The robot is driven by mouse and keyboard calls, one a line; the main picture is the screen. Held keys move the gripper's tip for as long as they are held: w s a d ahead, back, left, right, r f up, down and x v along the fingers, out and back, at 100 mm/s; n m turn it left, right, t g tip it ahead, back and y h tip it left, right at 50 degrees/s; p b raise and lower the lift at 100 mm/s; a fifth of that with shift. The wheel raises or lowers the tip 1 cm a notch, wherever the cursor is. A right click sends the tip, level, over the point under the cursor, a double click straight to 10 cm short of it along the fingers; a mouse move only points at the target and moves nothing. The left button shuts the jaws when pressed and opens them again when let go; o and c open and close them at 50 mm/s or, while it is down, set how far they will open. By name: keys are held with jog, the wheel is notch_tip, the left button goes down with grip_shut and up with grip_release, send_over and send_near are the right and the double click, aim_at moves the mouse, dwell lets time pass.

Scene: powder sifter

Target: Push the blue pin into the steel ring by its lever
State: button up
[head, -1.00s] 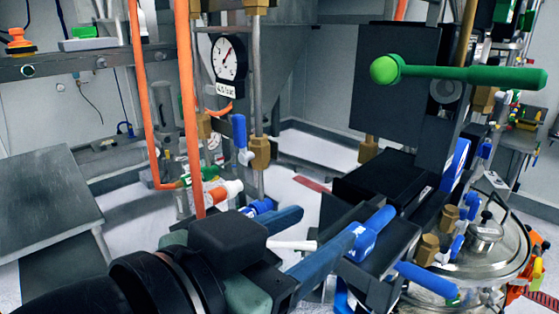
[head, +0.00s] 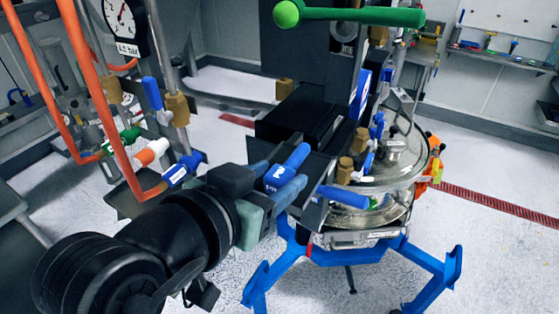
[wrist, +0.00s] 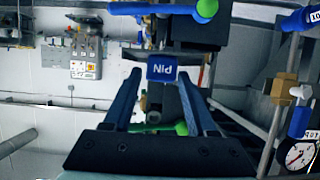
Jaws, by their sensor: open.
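The blue pin's lever (head: 296,156), a blue bar with a white-lettered label, stands out from a dark block below the black box in the head view. In the wrist view its label reads PIN (wrist: 163,73), upside down. My gripper (head: 277,178) is open, with its blue fingers on either side of the lever. In the wrist view my gripper (wrist: 161,75) has one fingertip left and one right of the label, with narrow gaps beside it. I cannot make out the steel ring; the block and my fingers hide that area.
A black box (head: 291,116) sits just behind the lever. A green ball-ended handle (head: 365,16) reaches across above. Brass valves with blue levers (head: 345,197) and a glass-lidded steel vessel (head: 385,165) stand close on the right. Orange pipes (head: 108,110) stand at left.

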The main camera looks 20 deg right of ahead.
aim_at(291, 166)
jog(key=shift+p+x, duration=0.4)
jog(key=shift+x, duration=1.05)
grip_shut()
jog(key=shift+r, duration=0.1)
